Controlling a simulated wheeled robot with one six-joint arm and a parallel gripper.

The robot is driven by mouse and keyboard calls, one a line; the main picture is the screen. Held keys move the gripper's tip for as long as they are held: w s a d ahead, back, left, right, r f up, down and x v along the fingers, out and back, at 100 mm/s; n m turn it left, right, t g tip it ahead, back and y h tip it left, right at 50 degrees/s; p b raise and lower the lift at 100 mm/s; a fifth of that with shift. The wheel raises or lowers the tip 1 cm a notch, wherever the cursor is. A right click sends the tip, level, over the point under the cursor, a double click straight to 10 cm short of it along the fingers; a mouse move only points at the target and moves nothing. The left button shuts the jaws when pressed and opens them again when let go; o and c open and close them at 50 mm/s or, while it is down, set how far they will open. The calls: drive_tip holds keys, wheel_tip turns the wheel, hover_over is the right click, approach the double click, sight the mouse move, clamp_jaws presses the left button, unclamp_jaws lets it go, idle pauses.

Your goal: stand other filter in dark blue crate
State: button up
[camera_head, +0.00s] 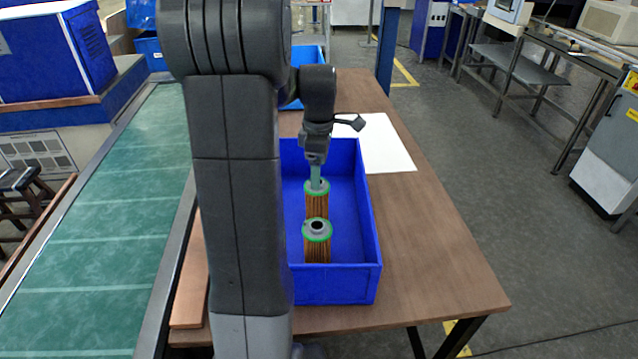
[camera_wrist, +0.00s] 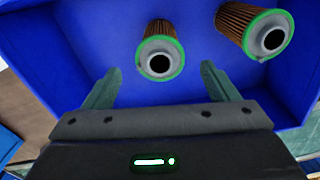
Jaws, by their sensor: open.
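The dark blue crate (camera_head: 370,215) stands on the brown table and also fills most of the wrist view (camera_wrist: 100,30). Two filters with brown pleats, green rims and grey end caps stand in it. The nearer filter (camera_head: 317,250) stands in front of the farther filter (camera_head: 317,205). My gripper (camera_head: 316,180) is over the farther one and hides part of its top. In the wrist view, my open gripper (camera_wrist: 160,75) has a finger on each side of one filter's end (camera_wrist: 160,62), with visible gaps. The other filter (camera_wrist: 253,32) is to the upper right.
Another blue container (camera_head: 308,55) is at the table's back, partly hidden by my arm. A white sheet (camera_head: 385,150) lies right of the crate. The table (camera_head: 440,250) is clear at the right. A green conveyor (camera_head: 100,220) runs along the left.

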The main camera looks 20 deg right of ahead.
drive_tip(key=shift+r, duration=1.3)
